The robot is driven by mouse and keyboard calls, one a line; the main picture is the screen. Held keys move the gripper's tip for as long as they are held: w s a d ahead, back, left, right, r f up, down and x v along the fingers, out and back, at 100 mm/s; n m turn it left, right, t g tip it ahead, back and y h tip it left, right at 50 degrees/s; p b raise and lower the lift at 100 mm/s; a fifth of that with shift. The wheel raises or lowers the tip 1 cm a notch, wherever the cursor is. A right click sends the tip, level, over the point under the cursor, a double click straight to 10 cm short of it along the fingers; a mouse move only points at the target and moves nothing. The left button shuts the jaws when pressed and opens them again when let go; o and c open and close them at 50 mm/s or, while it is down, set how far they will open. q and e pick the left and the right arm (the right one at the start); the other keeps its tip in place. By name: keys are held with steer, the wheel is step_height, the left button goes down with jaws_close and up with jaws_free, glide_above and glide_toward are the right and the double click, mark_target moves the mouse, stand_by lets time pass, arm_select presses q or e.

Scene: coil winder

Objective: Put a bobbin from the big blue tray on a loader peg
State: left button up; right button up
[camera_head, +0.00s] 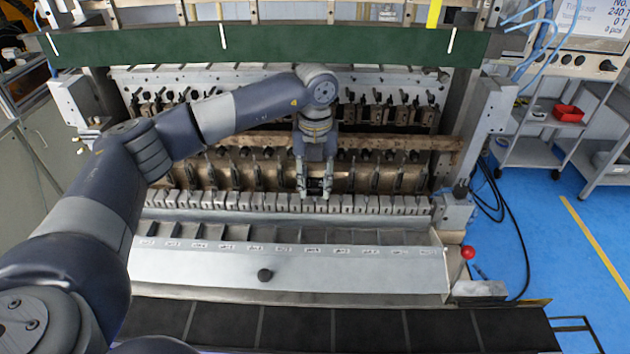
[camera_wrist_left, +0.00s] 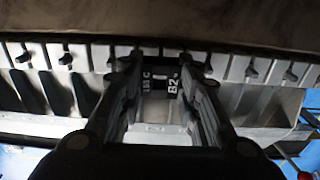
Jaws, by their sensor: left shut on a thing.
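My left gripper (camera_head: 317,192) reaches into the machine and points down at the row of grey metal blocks. Its fingers also show in the left wrist view (camera_wrist_left: 160,90), shut on a small black bobbin (camera_wrist_left: 159,82) with white lettering that reads like "155 C" and "B2". In the head view the bobbin is a small dark shape between the fingertips. Loader pegs (camera_wrist_left: 250,72) stick out of the metal bar on both sides of the fingers. I cannot tell whether the bobbin touches a peg. The big blue tray is not in view. My right gripper is not in view.
A green beam (camera_head: 340,45) crosses above. A red ball-ended lever (camera_head: 467,253) stands at the right. Shelving with a red bin (camera_head: 568,113) is farther right.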

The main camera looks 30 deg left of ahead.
arm_select(q)
steer(key=shift+f, duration=0.2)
steer(key=shift+f+b, duration=0.7)
steer(key=shift+f, duration=0.05)
steer(key=shift+f, duration=0.2)
steer(key=o, duration=0.6)
steer(key=shift+o, duration=1)
